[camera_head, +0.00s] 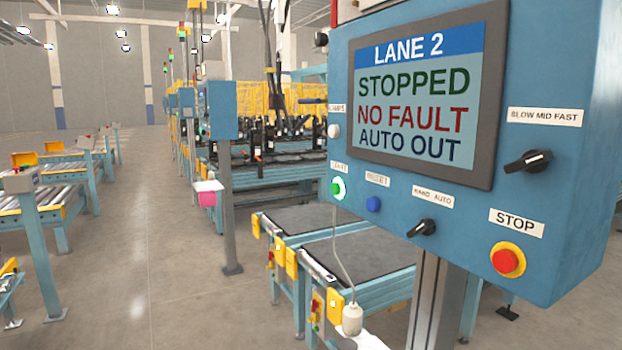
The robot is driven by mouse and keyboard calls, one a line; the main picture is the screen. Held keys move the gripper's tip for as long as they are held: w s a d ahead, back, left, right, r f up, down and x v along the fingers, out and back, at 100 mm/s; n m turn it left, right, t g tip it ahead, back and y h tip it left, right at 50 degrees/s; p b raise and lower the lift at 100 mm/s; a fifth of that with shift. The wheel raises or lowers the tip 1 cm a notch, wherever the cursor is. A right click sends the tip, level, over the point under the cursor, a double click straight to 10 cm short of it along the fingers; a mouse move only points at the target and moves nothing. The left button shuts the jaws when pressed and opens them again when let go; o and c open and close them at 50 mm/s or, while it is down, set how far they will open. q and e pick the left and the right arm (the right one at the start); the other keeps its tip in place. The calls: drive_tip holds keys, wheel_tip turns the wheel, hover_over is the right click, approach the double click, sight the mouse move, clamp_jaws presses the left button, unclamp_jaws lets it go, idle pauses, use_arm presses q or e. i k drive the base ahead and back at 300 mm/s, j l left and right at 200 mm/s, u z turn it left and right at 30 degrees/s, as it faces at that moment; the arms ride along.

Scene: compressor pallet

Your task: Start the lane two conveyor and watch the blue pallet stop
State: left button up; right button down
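A blue control box (470,225) fills the right side. Its screen (420,95) reads LANE 2, STOPPED, NO FAULT, AUTO OUT. A green button (337,188) sits at its lower left under a small, hard-to-read label. A blue button (373,204) is to its right. A HAND AUTO knob (423,227), a speed knob (530,161) and a red STOP button (507,261) on a yellow ring follow. Dark-topped conveyor sections (345,258) stand behind and below the box. I cannot make out a blue pallet. Neither gripper is in view.
A white cylinder (352,319) hangs on a cable below the box. A post with a blue box (222,110) stands mid-left. Dark machines (285,138) stand on the line behind. Roller conveyors (50,195) are at left. The floor (135,270) between is clear.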

sight(336, 188)
drive_tip(key=i+j, duration=0.2)
drive_tip(key=i+j+z, duration=0.15)
drive_tip(key=j, duration=0.25)
drive_tip(key=i+j, duration=0.25)
drive_tip(key=i+j+z, duration=0.1)
drive_tip(key=j, duration=0.35)
drive_tip(key=i+j+z, duration=0.1)
drive_tip(key=i+j, duration=0.35)
drive_tip(key=j, duration=0.25)
drive_tip(key=i+j+z, duration=0.1)
drive_tip(key=j, duration=0.25)
drive_tip(key=i, duration=0.05)
